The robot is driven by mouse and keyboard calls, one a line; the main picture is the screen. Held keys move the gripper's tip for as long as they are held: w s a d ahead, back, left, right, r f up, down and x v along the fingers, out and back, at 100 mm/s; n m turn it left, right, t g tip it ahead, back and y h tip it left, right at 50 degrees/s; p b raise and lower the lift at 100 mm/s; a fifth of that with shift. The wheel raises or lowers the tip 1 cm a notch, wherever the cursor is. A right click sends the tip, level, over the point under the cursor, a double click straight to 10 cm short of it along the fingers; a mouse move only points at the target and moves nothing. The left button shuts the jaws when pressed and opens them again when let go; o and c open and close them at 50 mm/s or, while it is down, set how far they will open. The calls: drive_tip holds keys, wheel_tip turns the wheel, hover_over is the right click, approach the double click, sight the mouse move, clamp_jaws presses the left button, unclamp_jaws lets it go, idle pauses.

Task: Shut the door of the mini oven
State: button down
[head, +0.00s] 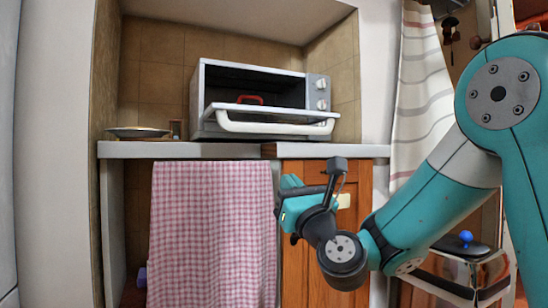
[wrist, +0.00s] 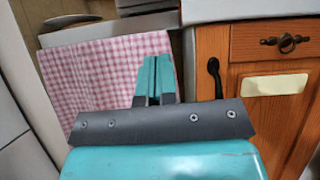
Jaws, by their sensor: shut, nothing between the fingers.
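The mini oven (head: 257,75) is a white box on the counter in the tiled niche in the head view. Its door (head: 265,111) is open, folded down towards the front, with a thick white handle (head: 275,127) along its front edge. A red item (head: 249,99) shows inside the oven. My gripper (head: 290,183) is below the counter edge, in front of the wooden cabinet and apart from the oven door. In the wrist view its teal fingers (wrist: 154,65) are together and hold nothing.
The counter (head: 195,150) runs under the oven, with a plate (head: 137,132) at its left end. A pink checked cloth (head: 210,230) hangs below. The wooden cabinet (wrist: 262,115) has a dark handle (wrist: 214,78). A striped curtain (head: 420,90) hangs at the right.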

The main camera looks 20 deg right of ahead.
drive_tip(key=shift+m+h, duration=0.4)
drive_tip(key=shift+m, duration=0.1)
drive_tip(key=p+x, duration=0.9)
drive_tip(key=x, duration=0.1)
drive_tip(key=shift+s+d+r+p, duration=0.2)
drive_tip(key=shift+d+r+p, duration=0.1)
drive_tip(key=shift+r+p, duration=0.1)
drive_tip(key=shift+w+r+p, duration=0.2)
drive_tip(key=shift+r+p, duration=0.3)
drive_tip(key=shift+p, duration=0.1)
drive_tip(key=shift+w+r+p, duration=0.15)
drive_tip(key=shift+r+p, duration=0.3)
drive_tip(key=shift+p, duration=0.1)
drive_tip(key=shift+w+r+p, duration=0.25)
drive_tip(key=shift+r+p, duration=0.4)
drive_tip(key=shift+p, duration=0.2)
